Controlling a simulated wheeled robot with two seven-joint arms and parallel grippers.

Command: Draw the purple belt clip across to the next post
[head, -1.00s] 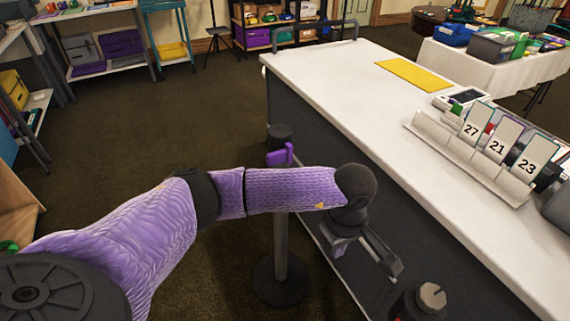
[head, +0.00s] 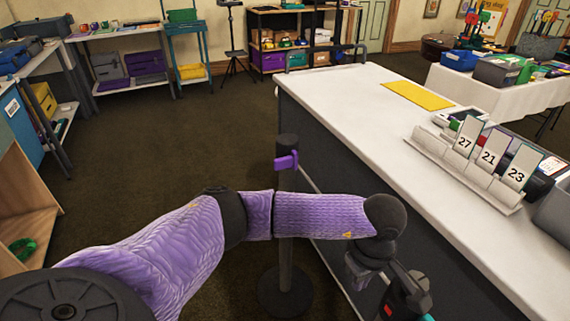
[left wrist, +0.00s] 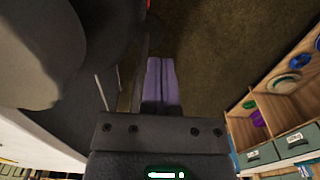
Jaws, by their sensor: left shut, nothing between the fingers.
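The purple belt clip (head: 287,161) is at the upper part of a dark post (head: 287,143), just below its black top, in the head view. The post stands upright on a round base (head: 285,291), partly hidden behind my left arm. My left gripper (head: 405,292) hangs low beside the counter, to the right of the post and apart from the clip. In the left wrist view its purple fingers (left wrist: 160,60) are together and empty. No stretched belt and no clear second post show. My right gripper is not in view.
A white counter (head: 370,98) with a yellow mat (head: 417,95) and a numbered card rack (head: 470,170) fills the right side. A wooden shelf (head: 35,205) stands at the left. Carpet (head: 170,135) is open between them. Shelves line the back.

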